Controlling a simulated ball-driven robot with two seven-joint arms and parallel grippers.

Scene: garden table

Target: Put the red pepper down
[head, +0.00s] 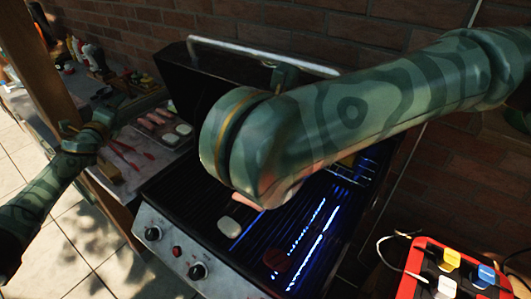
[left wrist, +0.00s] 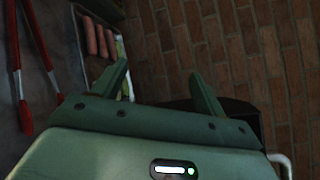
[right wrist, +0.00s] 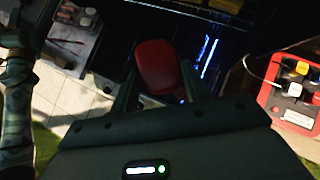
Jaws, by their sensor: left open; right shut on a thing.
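The red pepper (right wrist: 158,67) is between the fingers of my right gripper (right wrist: 158,88) in the right wrist view, with the dark grill behind it. In the head view my right forearm hides that gripper and the pepper. The grill (head: 185,205) stands open, with blue-lit bars on its grate. My left gripper (left wrist: 162,88) is open and empty in the left wrist view. In the head view the left gripper (head: 150,101) is over the side counter, left of the grill.
Sausages (head: 155,120) and white pieces (head: 183,129) lie on the counter near red tongs (head: 128,156). A white piece (head: 229,226) and a dark round patty (head: 277,259) lie on the grate. A red-edged box (head: 412,270) with coloured blocks stands at the right. Bottles stand at the back left.

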